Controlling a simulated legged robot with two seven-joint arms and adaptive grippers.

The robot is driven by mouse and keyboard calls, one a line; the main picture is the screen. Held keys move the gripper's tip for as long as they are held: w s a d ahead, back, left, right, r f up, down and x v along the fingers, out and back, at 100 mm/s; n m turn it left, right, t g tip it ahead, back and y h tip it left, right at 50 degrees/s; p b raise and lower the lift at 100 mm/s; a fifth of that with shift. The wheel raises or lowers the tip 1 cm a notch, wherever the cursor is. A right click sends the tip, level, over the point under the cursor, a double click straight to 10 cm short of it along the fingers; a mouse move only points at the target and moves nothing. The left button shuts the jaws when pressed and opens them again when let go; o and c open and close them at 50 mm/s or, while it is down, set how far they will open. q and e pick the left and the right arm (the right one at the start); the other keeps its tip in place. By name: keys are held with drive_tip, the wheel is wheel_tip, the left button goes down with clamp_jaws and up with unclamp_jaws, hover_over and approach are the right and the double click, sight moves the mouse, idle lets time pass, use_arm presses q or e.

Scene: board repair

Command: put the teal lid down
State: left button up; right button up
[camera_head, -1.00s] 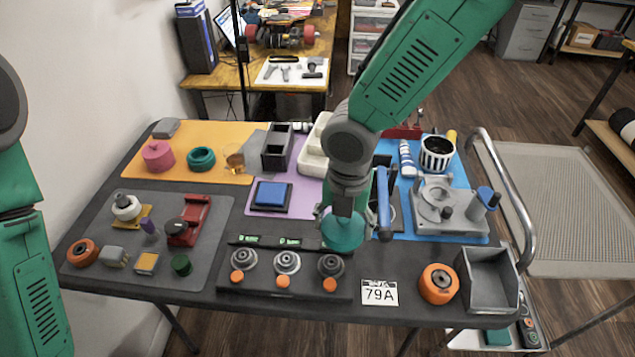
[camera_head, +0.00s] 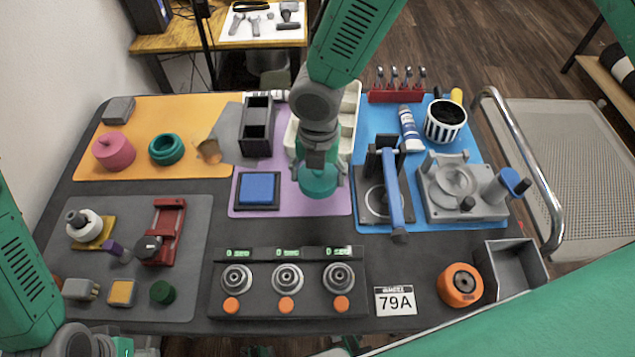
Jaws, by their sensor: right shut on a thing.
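My right gripper (camera_head: 318,168) is shut on the teal lid (camera_head: 318,185), a round disc below the fingers. The lid is over the right part of the purple mat (camera_head: 290,207), beside the white tray. I cannot tell whether it touches the mat. A teal jar (camera_head: 166,149) with an open top stands on the orange mat (camera_head: 190,108) to the left.
A blue pad (camera_head: 257,189) and a black bin (camera_head: 257,125) lie left of the lid. The white tray (camera_head: 348,118) is behind it. A black press with a blue lever (camera_head: 393,190) stands close on the right. A dial panel (camera_head: 310,303) is in front.

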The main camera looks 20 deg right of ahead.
sight(317, 186)
drive_tip(key=f, duration=0.3)
drive_tip(key=shift+a+f+b, duration=0.3)
drive_tip(key=shift+d, duration=0.1)
drive_tip(key=o, duration=1)
drive_tip(key=shift+d, duration=0.15)
wheel_tip(317, 186, up, 12)
drive_tip(key=shift+r+p, duration=0.1)
drive_tip(key=shift+p, duration=0.9)
